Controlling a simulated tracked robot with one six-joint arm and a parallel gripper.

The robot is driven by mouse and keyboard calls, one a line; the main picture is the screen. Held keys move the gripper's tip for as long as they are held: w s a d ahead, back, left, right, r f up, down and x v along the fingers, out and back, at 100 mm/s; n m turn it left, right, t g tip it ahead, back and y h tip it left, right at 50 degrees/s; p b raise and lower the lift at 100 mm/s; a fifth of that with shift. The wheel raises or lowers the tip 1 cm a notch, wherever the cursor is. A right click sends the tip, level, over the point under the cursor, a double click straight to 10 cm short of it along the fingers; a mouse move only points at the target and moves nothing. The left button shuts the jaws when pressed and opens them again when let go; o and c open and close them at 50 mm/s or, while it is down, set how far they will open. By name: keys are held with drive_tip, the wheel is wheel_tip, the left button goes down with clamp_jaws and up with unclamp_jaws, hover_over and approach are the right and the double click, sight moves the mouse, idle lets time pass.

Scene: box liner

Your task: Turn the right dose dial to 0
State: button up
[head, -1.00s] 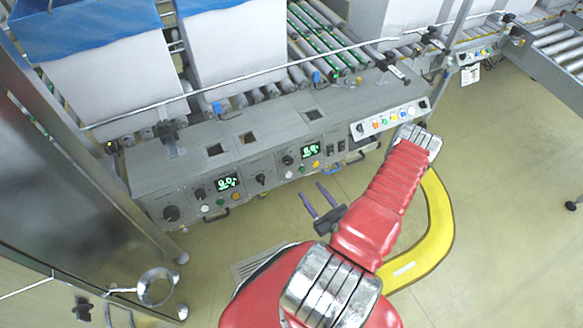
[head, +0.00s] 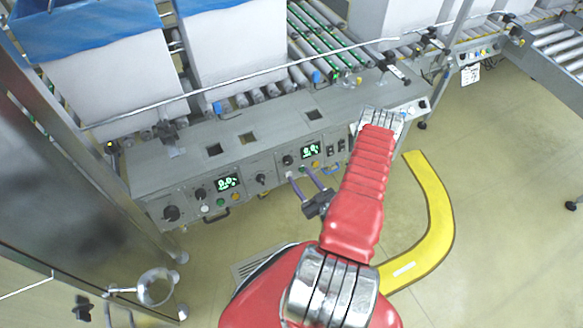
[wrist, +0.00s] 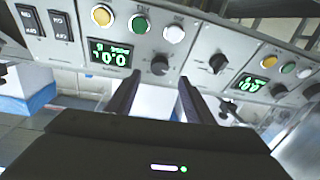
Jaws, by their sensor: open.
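The right dose dial (head: 288,160) is a black knob on the grey front panel, left of the right green display (head: 311,150). In the wrist view, where the panel shows turned around, the dial (wrist: 160,65) appears between the fingertips, beside the display (wrist: 110,55). The display's digits are too unclear to read surely. My gripper (head: 297,173) is open and empty, its two dark fingers pointing at the panel just below the dial in the head view. The fingers (wrist: 160,76) straddle the dial's line in the wrist view; I cannot tell whether they touch the panel.
A middle knob (head: 262,179) and a left display (head: 228,182) with more knobs and buttons sit on the same panel. Rocker switches (head: 330,148) are to the right. A yellow curved floor marking (head: 440,215) lies right of my arm. Open floor lies before the panel.

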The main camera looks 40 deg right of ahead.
sight(289, 163)
drive_tip(key=shift+x, duration=3.15)
drive_tip(key=shift+c, duration=0.2)
drive_tip(key=c, duration=0.9)
drive_tip(key=shift+a, duration=0.3)
drive_tip(key=shift+c, duration=0.5)
drive_tip(key=shift+d, duration=0.15)
drive_tip(key=shift+n+y, duration=0.3)
